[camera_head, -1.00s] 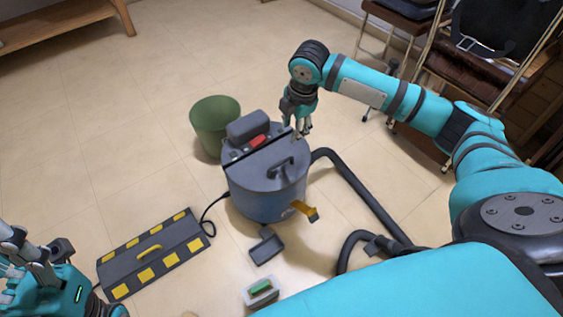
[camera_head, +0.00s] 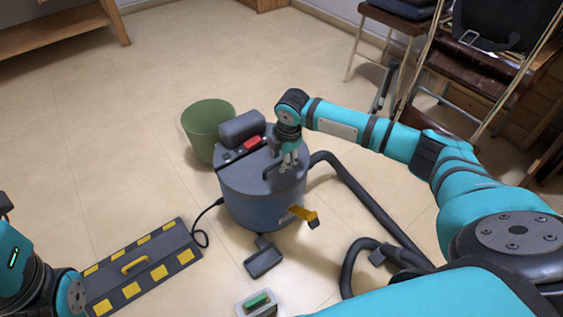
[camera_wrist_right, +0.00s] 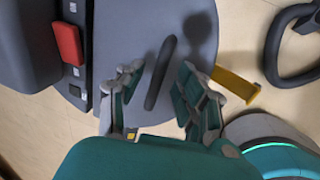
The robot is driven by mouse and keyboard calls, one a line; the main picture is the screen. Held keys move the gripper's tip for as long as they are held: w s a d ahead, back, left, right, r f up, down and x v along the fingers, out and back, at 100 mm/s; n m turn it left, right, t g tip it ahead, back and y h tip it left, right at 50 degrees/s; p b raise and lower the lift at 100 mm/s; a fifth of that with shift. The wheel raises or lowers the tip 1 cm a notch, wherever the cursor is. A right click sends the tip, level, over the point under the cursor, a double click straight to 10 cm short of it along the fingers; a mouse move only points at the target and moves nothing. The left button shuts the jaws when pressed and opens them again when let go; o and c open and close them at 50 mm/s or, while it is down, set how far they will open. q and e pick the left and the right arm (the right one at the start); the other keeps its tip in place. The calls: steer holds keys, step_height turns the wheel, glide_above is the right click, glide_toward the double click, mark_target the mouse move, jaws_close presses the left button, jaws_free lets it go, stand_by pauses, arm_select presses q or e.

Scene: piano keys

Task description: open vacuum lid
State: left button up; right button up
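The vacuum (camera_head: 250,205) is a blue-grey drum standing on the floor, its grey lid (camera_head: 240,173) shut. A dark curved handle (camera_wrist_right: 160,72) on the lid shows in the right wrist view; in the head view my gripper partly covers it. A yellow-orange latch (camera_head: 301,213) sticks out from the drum's front right side and also shows in the right wrist view (camera_wrist_right: 235,87). My right gripper (camera_head: 288,168) is above the lid, open, with its fingers on either side of the handle; whether they touch it I cannot tell. My left gripper is out of view.
A black hose (camera_head: 372,205) curves along the right of the vacuum. A green bin (camera_head: 204,130) stands behind left. A black-and-yellow ramp (camera_head: 140,272), a dark small tray (camera_head: 263,260) and a green-topped box (camera_head: 257,303) lie in front. Chairs stand at the back right.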

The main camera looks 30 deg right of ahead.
steer(key=shift+f, duration=0.1)
jaws_close()
stand_by(0.5)
